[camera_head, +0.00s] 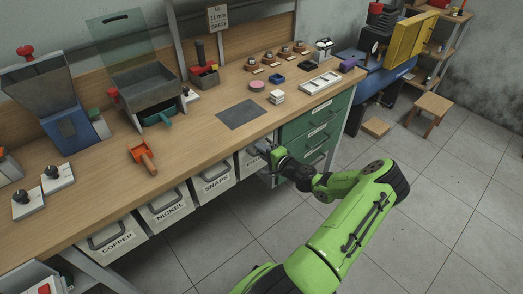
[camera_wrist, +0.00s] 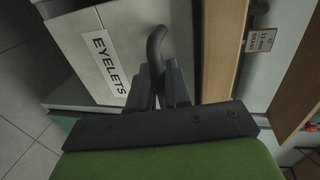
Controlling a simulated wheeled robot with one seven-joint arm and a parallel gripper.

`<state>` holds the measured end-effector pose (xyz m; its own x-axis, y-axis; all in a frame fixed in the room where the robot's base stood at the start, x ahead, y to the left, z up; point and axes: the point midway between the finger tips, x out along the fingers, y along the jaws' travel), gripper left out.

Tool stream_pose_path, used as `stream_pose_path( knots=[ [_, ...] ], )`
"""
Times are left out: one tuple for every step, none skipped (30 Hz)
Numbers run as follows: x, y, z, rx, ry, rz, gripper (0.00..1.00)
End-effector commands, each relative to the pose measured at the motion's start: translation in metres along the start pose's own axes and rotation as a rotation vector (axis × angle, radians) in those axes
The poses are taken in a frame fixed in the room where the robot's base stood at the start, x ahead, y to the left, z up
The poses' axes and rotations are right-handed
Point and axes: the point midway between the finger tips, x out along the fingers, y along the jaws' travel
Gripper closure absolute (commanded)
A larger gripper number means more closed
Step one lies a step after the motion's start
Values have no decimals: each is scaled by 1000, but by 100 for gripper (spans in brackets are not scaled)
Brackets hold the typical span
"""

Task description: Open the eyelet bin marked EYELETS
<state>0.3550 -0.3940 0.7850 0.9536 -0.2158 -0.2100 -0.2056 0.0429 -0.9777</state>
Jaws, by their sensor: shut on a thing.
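The eyelet bin (camera_wrist: 88,70) is a pale grey box with a white label reading EYELETS, in the wrist view. In the head view it hangs under the bench (camera_head: 251,163), right of the SNAPS bin, and my arm partly covers it. Its dark curved handle (camera_wrist: 156,45) rises between my fingers. My gripper (camera_wrist: 160,85) is shut on this handle. In the head view my gripper (camera_head: 268,150) is at the bin's front, just below the bench edge. How far the bin stands out from the bench cannot be told.
Bins marked SNAPS (camera_head: 213,182), NICKEL (camera_head: 167,207) and COPPER (camera_head: 112,239) hang to the left. Green drawers (camera_head: 312,122) stand close on the right. The wooden bench top (camera_head: 200,125) overhangs the bins. The tiled floor (camera_head: 440,190) in front is clear.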

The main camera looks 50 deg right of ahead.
Motion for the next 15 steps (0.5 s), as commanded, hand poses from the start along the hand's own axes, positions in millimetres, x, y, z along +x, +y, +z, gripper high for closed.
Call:
stream_pose_path(
  knots=[
    [-3,4,0,2,0,5,100],
    [-5,5,0,2,0,4,100],
    [-8,7,0,2,1,5,100],
    [-11,9,0,2,1,6,100],
    [-13,10,0,2,0,5,100],
    [-17,13,0,2,0,6,100],
    [-20,16,0,2,0,6,100],
    [-23,18,0,2,1,6,100],
    [-28,22,0,3,1,7,100],
    [-31,24,0,2,0,6,100],
    [-34,27,0,2,0,7,100],
    [-38,31,0,3,0,7,100],
    [-40,34,0,3,0,7,100],
    [-43,37,0,4,0,7,100],
    [-47,42,0,3,0,8,100]
  ],
)
